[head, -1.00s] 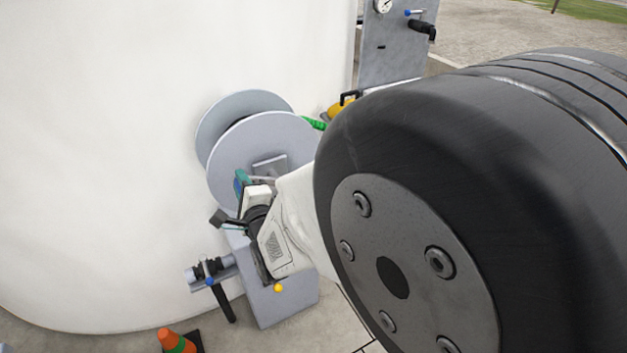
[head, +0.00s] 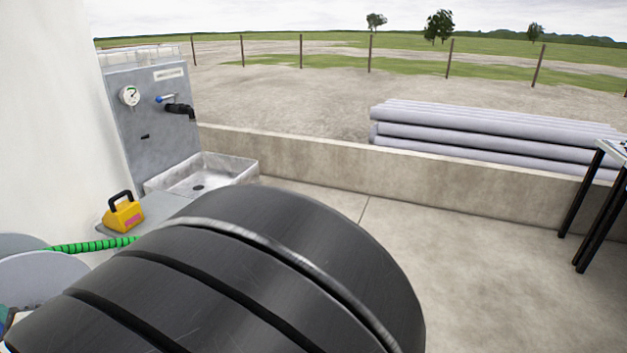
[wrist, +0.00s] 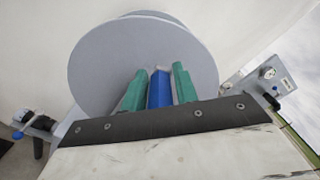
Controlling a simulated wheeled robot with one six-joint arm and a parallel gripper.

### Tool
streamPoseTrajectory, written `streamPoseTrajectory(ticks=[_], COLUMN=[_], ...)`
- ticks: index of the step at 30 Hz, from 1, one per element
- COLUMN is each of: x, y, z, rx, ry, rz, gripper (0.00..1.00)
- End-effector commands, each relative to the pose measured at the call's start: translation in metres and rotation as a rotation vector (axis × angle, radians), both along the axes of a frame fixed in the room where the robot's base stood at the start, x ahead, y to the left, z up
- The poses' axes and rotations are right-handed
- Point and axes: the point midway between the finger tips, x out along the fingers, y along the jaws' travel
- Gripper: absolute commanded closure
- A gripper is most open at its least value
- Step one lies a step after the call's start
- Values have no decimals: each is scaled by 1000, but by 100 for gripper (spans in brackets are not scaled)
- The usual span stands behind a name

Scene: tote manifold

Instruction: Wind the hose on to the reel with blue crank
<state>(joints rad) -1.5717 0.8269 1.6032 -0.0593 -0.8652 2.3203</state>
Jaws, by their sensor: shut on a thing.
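The reel, with pale grey discs, stands at the lower left edge of the head view (head: 40,278), mostly cut off, and fills the upper middle of the wrist view (wrist: 105,60). In the wrist view my gripper (wrist: 158,73) has its two green fingers on either side of the blue crank handle (wrist: 159,92), shut on it in front of the reel's disc. The green hose (head: 92,245) runs from the reel to the right, behind my dark arm link. How much hose is on the reel is hidden.
A yellow box with a black handle (head: 124,216) sits near the hose. Behind it are a grey panel with a gauge (head: 150,130) and a basin (head: 225,168). A low wall (head: 330,168) bounds the concrete floor. Grey pipes (head: 480,140) and a dark-legged table (head: 590,205) are at right.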

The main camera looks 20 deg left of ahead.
Motion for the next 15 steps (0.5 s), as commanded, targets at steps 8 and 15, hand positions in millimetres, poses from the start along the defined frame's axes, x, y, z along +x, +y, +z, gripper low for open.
streamPoseTrajectory(ticks=[8,15], x=[10,11], y=[0,-1], z=[-3,-6], rx=[-9,-13], ry=[0,-1], rz=[-8,-9], gripper=[100,100])
